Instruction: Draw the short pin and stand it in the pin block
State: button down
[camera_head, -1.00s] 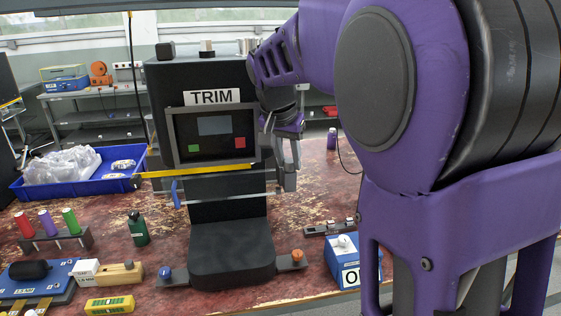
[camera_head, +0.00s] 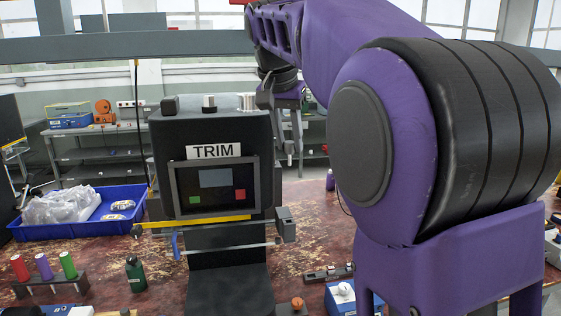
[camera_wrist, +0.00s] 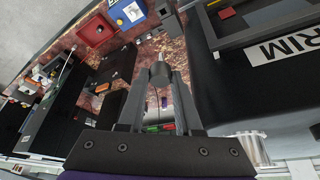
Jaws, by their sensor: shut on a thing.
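My gripper (camera_head: 289,130) is raised to the right of the black TRIM machine (camera_head: 213,140), above the bracket (camera_head: 286,224) at the right end of its rail. In the wrist view my gripper (camera_wrist: 161,82) is shut on a small grey metal pin (camera_wrist: 160,67), whose end shows between the fingertips. In the head view the pin (camera_head: 289,148) hangs below the fingers, clear of the bracket. A low dark block (camera_head: 328,273) with small fittings lies on the table at the lower right; it may be the pin block, but I cannot tell.
A blue box (camera_head: 341,296) with a white knob stands beside the dark block. A rail with a yellow strip (camera_head: 195,222) crosses the machine front. Red, purple and green cylinders (camera_head: 43,267) and a blue tray (camera_head: 80,228) are at left. Free table lies right of the machine.

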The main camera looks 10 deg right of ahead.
aim_at(289, 143)
notch_tip(289, 143, up, 11)
jog(key=shift+r, duration=0.2)
dwell(0.5)
